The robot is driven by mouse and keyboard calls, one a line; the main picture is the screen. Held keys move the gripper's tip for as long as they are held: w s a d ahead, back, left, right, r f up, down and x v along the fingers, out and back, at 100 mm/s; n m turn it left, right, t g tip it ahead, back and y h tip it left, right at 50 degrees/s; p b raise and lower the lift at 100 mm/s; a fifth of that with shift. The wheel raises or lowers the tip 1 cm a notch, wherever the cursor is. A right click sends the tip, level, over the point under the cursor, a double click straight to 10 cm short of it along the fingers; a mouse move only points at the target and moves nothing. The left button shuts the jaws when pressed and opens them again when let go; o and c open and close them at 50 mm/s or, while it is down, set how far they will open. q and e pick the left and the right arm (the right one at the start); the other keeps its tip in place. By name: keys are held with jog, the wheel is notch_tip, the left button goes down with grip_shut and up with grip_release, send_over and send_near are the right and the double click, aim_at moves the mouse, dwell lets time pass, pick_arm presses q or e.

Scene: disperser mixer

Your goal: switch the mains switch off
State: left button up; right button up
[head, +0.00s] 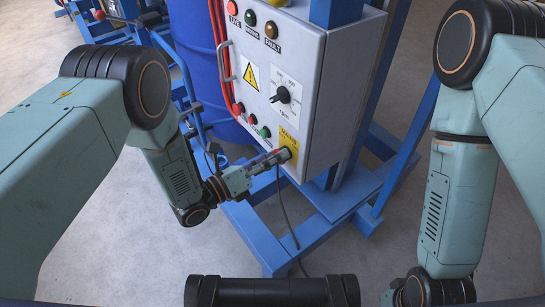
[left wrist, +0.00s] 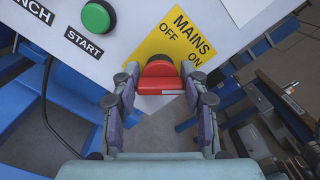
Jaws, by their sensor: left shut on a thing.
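The red mains switch (left wrist: 160,70) sits on a yellow plate (left wrist: 150,45) marked MAINS, OFF and ON in the left wrist view. My left gripper (left wrist: 160,82) is shut on the switch, one finger on each side of it. Which mark the switch points to is not clear to me. In the head view my left gripper (head: 284,156) reaches the lower front of the grey control box (head: 335,70), at the yellow plate (head: 289,137); the switch is mostly hidden there.
A green START button (left wrist: 97,16) is close to the plate. A blue frame (head: 270,235) stands below, with a hanging cable (head: 284,210). A blue drum (head: 195,50) is behind.

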pick_arm(q)
jog(key=c, duration=0.5)
jog(key=n+p, duration=0.1)
jog(key=n, duration=0.3)
jog(key=shift+f, duration=0.1)
jog(key=n, duration=0.3)
jog(key=shift+n, duration=0.3)
jog(key=n+p, duration=0.1)
jog(key=n, duration=0.4)
jog(key=shift+f, duration=0.2)
jog(key=n, duration=0.5)
jog(key=shift+f, duration=0.1)
jog(key=shift+n, duration=0.3)
